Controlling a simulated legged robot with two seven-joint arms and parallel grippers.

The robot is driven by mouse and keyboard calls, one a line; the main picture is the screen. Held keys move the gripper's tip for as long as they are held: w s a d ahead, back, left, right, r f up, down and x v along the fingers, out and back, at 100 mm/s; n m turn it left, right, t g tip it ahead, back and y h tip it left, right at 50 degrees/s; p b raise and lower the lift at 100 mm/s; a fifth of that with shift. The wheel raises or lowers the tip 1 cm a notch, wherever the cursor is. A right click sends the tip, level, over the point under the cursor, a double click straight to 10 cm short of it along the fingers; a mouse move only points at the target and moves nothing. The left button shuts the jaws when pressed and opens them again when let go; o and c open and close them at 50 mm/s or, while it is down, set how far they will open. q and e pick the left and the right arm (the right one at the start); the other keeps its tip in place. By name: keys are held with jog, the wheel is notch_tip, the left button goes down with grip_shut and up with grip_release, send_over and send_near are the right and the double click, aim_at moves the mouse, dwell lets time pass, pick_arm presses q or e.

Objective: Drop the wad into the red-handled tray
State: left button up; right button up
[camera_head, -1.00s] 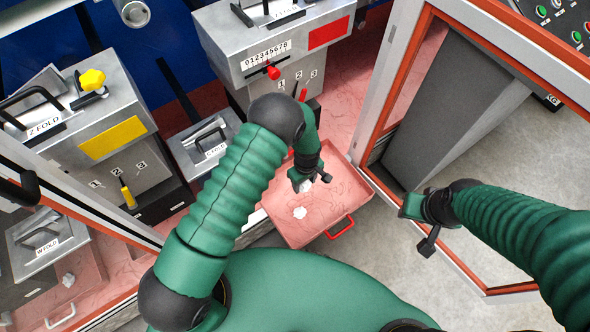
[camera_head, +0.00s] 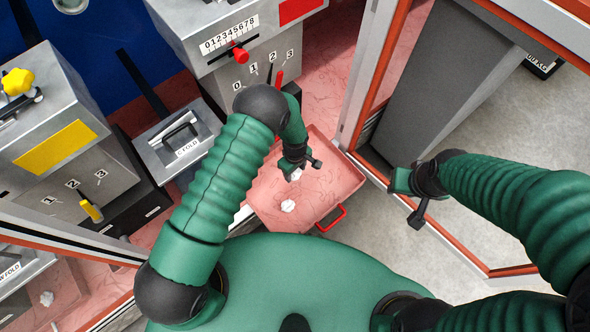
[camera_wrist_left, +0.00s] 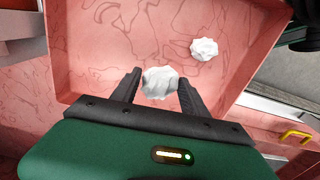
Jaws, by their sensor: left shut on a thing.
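The red-handled tray (camera_head: 335,183) is a shallow pink tray with a red handle (camera_head: 331,218) on its near side. A crumpled white wad (camera_head: 288,206) lies on its floor; it also shows in the left wrist view (camera_wrist_left: 204,49). My left gripper (camera_head: 298,168) is over the tray, shut on a second white wad (camera_wrist_left: 159,83), which sits between its two dark fingers. Whether this held wad touches the tray floor I cannot tell. My right gripper (camera_head: 415,208) is right of the tray, over the floor, with no object seen in it; its finger gap is unclear.
A grey machine with a red slider (camera_head: 240,55) stands behind the tray. An orange-edged frame (camera_head: 372,90) rises right of the tray. Another wad (camera_head: 47,298) lies at lower left.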

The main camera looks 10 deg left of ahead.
pick_arm(q)
jog(key=o, duration=1.4)
notch_tip(320, 180, up, 17)
jog(key=p, duration=0.5)
jog(key=shift+f, duration=0.15)
